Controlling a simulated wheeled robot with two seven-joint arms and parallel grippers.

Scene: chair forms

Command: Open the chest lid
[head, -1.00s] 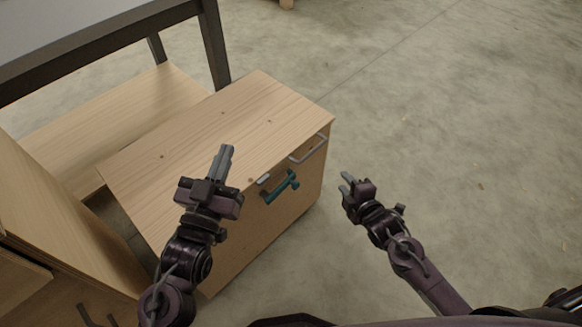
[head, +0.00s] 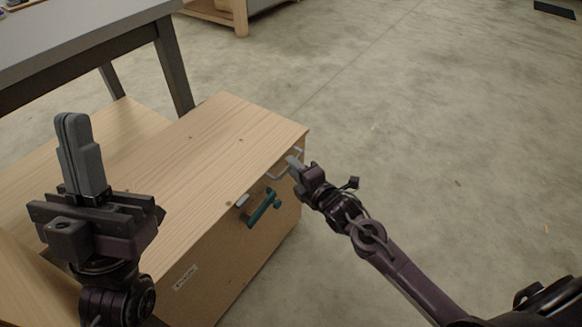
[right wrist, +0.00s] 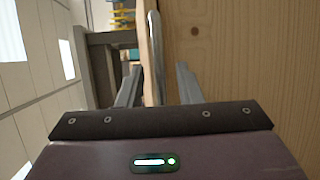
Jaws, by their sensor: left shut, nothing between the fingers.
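The chest is a light wooden box, and its flat lid (head: 215,130) lies shut on top. A metal bar handle (head: 275,177) sits at the front edge near the right corner. In the right wrist view the handle (right wrist: 155,60) stands between the two fingers, beside the wood. My right gripper (head: 292,163) is open at the handle, with a finger on each side of it; contact is unclear. My left gripper (head: 72,118) is shut and empty, raised over the left side, and hides part of the chest.
A grey table (head: 80,45) with dark legs stands behind the chest at the left. Other wooden boards (head: 120,125) lie left of and behind the chest. The concrete floor (head: 430,130) to the right is clear.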

